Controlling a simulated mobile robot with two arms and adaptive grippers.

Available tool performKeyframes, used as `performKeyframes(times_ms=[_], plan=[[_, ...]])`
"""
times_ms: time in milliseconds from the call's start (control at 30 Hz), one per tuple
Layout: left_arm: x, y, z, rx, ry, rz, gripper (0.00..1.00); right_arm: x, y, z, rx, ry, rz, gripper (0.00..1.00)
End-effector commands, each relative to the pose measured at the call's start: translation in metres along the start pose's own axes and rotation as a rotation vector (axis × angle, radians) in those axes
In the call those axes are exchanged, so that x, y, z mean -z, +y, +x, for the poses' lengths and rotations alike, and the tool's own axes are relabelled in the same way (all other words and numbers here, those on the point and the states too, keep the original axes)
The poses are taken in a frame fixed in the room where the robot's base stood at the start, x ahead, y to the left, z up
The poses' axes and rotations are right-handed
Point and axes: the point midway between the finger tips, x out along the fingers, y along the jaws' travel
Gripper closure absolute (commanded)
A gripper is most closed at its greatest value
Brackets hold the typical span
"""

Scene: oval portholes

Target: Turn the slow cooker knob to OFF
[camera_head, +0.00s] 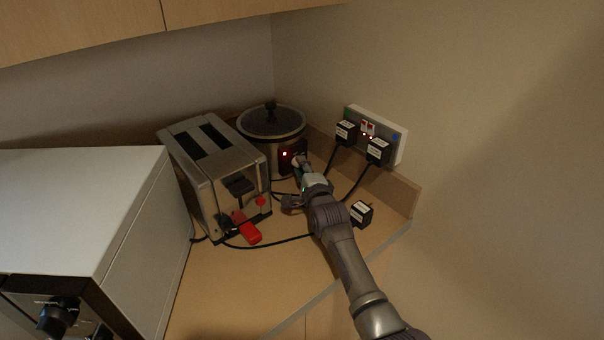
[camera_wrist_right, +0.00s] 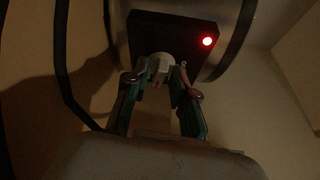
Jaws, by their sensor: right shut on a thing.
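The slow cooker (camera_head: 287,150) stands in the back corner of the counter, with a dark lid on top. Its front has a black control panel (camera_head: 285,161) with a lit red light, which also shows in the right wrist view (camera_wrist_right: 208,42). My right gripper (camera_head: 299,163) reaches to this panel. In the right wrist view its two fingers (camera_wrist_right: 161,82) are shut on the pale knob (camera_wrist_right: 160,66) below and left of the light. The fingers partly cover the knob, and I cannot read its marks. My left gripper is not in view.
A toaster (camera_head: 205,150) with a red tag (camera_head: 246,228) stands left of the cooker. A white appliance (camera_head: 80,200) fills the left. A wall socket (camera_head: 398,146) holds two plugs at right; a loose plug (camera_head: 361,213) lies beside my right arm. Cables cross the counter.

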Motion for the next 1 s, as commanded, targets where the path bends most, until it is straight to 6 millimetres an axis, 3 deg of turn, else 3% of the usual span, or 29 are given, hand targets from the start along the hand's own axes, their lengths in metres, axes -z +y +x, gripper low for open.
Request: performKeyframes(times_ms=[100,400,1000], plan=[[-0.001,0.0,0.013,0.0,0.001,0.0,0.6,0.0,0.002,0.001,0.037,-0.001,-0.073,1.0],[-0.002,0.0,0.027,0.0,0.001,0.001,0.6,-0.001,0.0,0.001,0.093,-0.002,-0.21,1.0],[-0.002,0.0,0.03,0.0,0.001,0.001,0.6,-0.002,-0.002,0.001,0.112,-0.003,-0.253,1.0]])
